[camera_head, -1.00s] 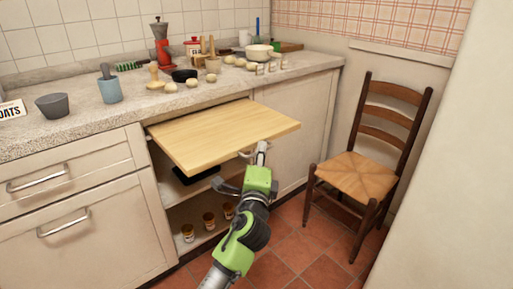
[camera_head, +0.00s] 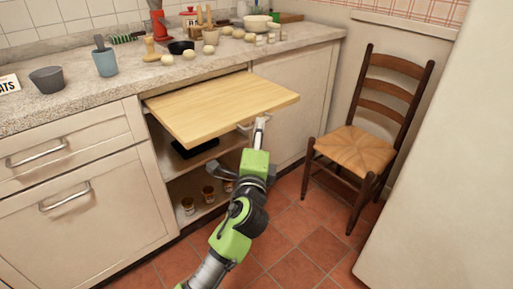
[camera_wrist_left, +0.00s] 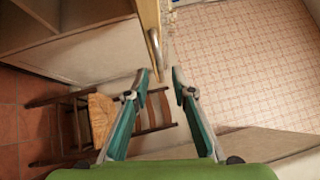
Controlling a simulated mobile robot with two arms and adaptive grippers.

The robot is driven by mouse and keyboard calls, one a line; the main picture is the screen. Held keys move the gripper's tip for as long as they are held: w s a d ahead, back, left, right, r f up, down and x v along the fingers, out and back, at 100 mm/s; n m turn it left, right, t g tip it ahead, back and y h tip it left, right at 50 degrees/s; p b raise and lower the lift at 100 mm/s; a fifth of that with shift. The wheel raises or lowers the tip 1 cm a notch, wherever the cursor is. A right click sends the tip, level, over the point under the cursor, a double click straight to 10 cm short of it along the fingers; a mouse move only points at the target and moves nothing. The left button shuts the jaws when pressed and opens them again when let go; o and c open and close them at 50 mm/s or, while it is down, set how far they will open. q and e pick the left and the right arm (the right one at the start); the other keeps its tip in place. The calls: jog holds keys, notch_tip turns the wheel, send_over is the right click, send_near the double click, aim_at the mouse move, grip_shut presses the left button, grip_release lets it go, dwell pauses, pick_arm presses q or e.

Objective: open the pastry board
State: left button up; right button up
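The pastry board (camera_head: 222,105) is a pale wooden slab that sticks well out of its slot below the worktop. Its handle (camera_head: 243,127) is on the front edge, partly hidden by my gripper; in the left wrist view the metal handle (camera_wrist_left: 155,48) shows just ahead of the fingertips. My left gripper (camera_head: 261,128) is at the board's front edge beside the handle. In the left wrist view its two fingers (camera_wrist_left: 160,76) are apart, with a gap between the tips and nothing clearly gripped. My right gripper is not in view.
An open cupboard (camera_head: 200,170) with jars lies under the board. Drawers with metal handles (camera_head: 66,196) are at left. A wooden chair (camera_head: 355,150) stands at right on the tiled floor (camera_head: 290,235). Bowls and dough balls sit on the worktop (camera_head: 120,85).

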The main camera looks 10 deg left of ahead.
pick_arm(q)
jog(key=s+f, duration=0.1)
jog(key=s, duration=0.7)
jog(key=shift+d, duration=0.45)
jog(key=shift+s, duration=0.1)
